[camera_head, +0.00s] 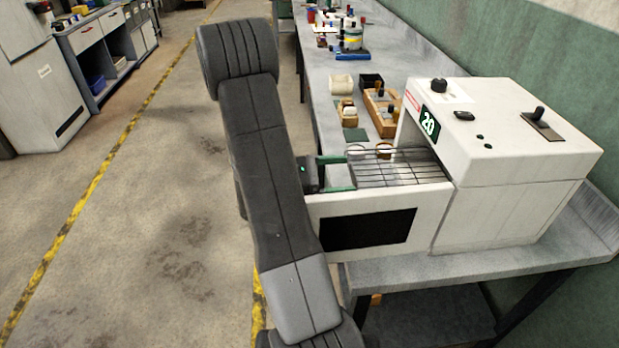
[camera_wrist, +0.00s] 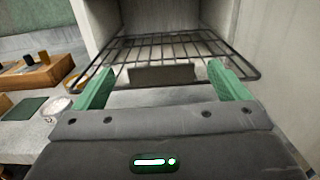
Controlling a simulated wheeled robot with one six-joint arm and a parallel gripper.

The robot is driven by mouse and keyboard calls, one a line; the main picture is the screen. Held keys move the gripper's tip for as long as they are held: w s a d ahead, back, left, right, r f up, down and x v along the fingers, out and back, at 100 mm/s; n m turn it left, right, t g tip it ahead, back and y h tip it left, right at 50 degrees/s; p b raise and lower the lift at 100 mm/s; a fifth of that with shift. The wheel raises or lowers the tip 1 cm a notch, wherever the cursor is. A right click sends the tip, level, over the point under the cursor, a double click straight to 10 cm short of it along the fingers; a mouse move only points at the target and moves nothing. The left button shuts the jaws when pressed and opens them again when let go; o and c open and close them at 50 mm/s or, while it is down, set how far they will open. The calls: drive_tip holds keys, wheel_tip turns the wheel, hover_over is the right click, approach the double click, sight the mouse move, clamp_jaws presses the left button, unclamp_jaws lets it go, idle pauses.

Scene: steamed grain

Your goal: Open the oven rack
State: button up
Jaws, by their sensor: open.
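The white oven (camera_head: 510,160) stands on the bench at the right, with a green display reading 20. Its wire rack (camera_head: 400,170) extends out of the oven's opening toward my gripper. My gripper (camera_head: 335,172) is at the rack's outer end, partly hidden behind my arm in the head view. In the wrist view the rack (camera_wrist: 170,48) lies ahead, reaching into the oven's interior.
A wooden tray (camera_head: 382,112) with small items, a beige box (camera_head: 342,82) and a green mat (camera_head: 356,135) are on the bench beside the oven. A blue-based stand (camera_head: 350,54) is farther back. Open floor (camera_head: 150,230) lies to the left.

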sight(370, 180)
drive_tip(key=s+a+b, duration=0.1)
drive_tip(key=a, duration=0.7)
drive_tip(key=shift+a, duration=0.15)
drive_tip(key=shift+s, duration=0.1)
drive_tip(key=d, duration=0.4)
drive_tip(key=w+d+p, duration=0.1)
drive_tip(key=d, duration=0.4)
drive_tip(key=w+d+p, duration=0.1)
drive_tip(key=d, duration=0.3)
drive_tip(key=shift+d, duration=0.35)
drive_tip(key=shift+a, duration=0.1)
drive_tip(key=shift+w+d, duration=0.15)
drive_tip(key=shift+d, duration=1.25)
idle(0.9)
drive_tip(key=shift+r+p, duration=0.1)
drive_tip(key=shift+p, duration=0.2)
